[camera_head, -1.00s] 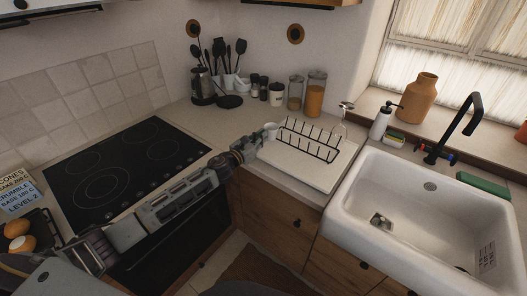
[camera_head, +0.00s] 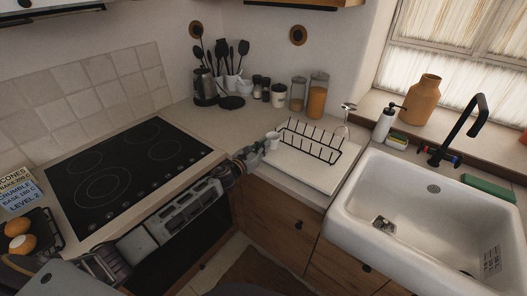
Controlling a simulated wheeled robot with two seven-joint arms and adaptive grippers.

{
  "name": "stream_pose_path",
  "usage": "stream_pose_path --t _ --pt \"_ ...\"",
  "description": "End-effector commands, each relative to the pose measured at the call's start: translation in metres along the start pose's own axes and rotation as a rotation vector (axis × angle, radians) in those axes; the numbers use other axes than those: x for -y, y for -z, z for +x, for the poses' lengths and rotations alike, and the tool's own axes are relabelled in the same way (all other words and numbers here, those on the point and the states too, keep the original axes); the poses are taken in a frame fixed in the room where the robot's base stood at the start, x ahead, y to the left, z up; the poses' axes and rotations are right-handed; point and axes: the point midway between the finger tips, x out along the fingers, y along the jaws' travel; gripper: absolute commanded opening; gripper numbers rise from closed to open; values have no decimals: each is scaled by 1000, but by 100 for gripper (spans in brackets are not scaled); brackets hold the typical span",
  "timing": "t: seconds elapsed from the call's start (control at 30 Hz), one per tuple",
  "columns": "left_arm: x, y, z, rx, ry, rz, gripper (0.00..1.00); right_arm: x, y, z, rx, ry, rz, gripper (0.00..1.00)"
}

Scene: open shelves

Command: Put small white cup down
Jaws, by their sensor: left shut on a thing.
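The small white cup (camera_head: 272,141) is at the left edge of the white draining board (camera_head: 313,179), beside the black wire dish rack (camera_head: 312,143). It looks upright. I cannot tell whether its base touches the board or is just above it. My left gripper (camera_head: 261,149) reaches in from the left, low over the counter's front edge, and is shut on the cup's left side. The fingertips are small and partly hidden by the gripper body. My right gripper is not in view.
The white sink (camera_head: 420,215) and black tap (camera_head: 460,130) are to the right. The black hob (camera_head: 120,175) is to the left. Jars (camera_head: 317,97) and a utensil pot (camera_head: 234,83) stand behind. The counter behind the cup (camera_head: 222,122) is clear.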

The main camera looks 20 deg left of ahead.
Motion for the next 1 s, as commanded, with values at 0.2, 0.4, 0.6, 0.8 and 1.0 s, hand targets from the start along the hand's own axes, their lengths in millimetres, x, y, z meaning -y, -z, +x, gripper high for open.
stream_pose_path --t 0.2,0.4,0.6,0.8,1.0 --pt "1 17 0 1 1 -2 0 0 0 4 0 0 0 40" --pt "0 19 0 1 0 0 0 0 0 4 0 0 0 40" --pt "0 19 0 1 0 0 0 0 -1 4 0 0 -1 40" --pt "0 22 0 0 0 0 12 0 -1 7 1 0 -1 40" --pt "0 22 0 0 0 0 28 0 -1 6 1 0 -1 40"
